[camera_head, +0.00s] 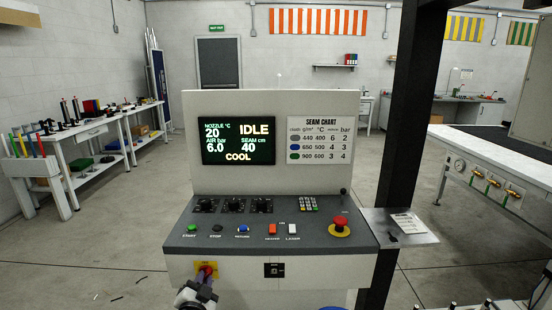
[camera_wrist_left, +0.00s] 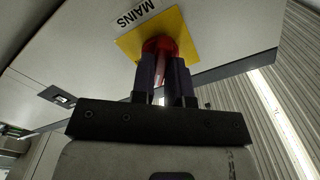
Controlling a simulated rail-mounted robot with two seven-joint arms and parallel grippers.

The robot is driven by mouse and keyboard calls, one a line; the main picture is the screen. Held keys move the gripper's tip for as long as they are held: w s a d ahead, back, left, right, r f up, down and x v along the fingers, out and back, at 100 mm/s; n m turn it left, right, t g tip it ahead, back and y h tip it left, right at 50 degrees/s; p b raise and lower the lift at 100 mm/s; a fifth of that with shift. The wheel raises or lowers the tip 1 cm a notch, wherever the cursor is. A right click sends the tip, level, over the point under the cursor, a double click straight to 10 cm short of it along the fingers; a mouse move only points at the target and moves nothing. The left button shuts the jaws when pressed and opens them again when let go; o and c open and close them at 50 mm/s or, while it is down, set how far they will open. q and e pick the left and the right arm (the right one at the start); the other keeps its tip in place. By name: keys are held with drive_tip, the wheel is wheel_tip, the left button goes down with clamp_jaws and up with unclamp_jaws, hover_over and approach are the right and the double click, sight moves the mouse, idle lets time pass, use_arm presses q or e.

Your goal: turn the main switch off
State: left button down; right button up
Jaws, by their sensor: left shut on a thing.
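The main switch (camera_head: 207,268) is a red knob on a yellow plate, low on the left of the console's front face. In the left wrist view the red knob (camera_wrist_left: 159,44) sits on its yellow plate beside a "MAINS" label (camera_wrist_left: 133,15). My left gripper (camera_head: 204,278) reaches up to it from below. In the left wrist view its two dark fingers (camera_wrist_left: 164,66) are shut on the red knob, one on each side, hiding part of it. I do not see my right gripper.
The console (camera_head: 262,240) carries buttons, dials and a red emergency stop (camera_head: 339,227). Its lit screen (camera_head: 238,141) reads IDLE and COOL. A side shelf (camera_head: 400,226) juts out at right, near a dark post (camera_head: 409,110). A workbench (camera_head: 85,140) stands at left.

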use_arm(q)
drive_tip(key=n+p, duration=0.3)
drive_tip(key=n, duration=0.6)
idle(0.4)
drive_tip(key=c, duration=1.3)
unclamp_jaws()
